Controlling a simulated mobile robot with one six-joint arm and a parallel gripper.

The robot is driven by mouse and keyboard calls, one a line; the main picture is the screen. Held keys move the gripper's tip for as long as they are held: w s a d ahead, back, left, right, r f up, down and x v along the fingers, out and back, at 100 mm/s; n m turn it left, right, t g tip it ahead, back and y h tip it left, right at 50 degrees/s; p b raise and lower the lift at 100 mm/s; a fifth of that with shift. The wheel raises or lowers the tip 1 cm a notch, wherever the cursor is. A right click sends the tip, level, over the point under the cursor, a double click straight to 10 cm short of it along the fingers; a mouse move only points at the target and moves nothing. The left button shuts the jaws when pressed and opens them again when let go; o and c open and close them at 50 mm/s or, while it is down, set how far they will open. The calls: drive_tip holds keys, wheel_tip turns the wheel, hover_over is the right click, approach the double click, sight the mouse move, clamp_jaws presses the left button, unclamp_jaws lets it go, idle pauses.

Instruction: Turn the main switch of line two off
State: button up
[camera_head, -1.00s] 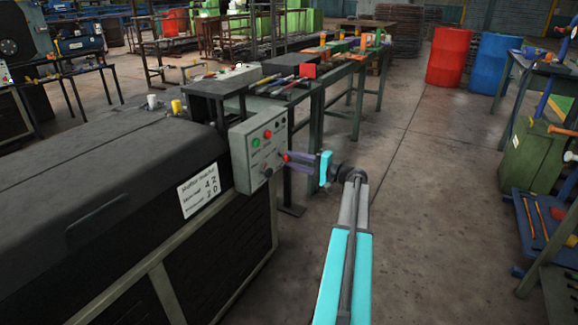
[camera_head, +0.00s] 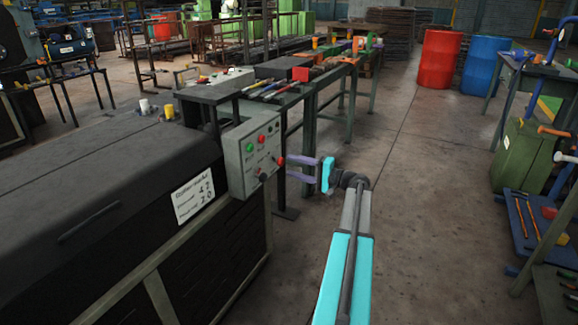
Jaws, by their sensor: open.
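A grey control box (camera_head: 240,170) is mounted on the right end of the dark machine. Its face has a green button (camera_head: 250,148), a red button (camera_head: 262,140), a red knob (camera_head: 279,160) near the right edge and a dark rotary knob (camera_head: 262,174) low down. Which of these is the main switch of line two, I cannot read. My gripper (camera_head: 289,167) is open, with two purple fingers pointing left at the box's right side. Its fingertips are close to the red knob; whether they touch is too small to tell. Nothing shows between the fingers.
The dark machine (camera_head: 100,190) with a white label (camera_head: 192,194) fills the left. Red (camera_head: 440,60) and blue (camera_head: 486,66) barrels stand farther back.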

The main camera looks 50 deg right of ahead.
drive_tip(key=p+v, duration=0.1)
drive_tip(key=v, duration=0.9)
drive_tip(key=shift+s, duration=0.35)
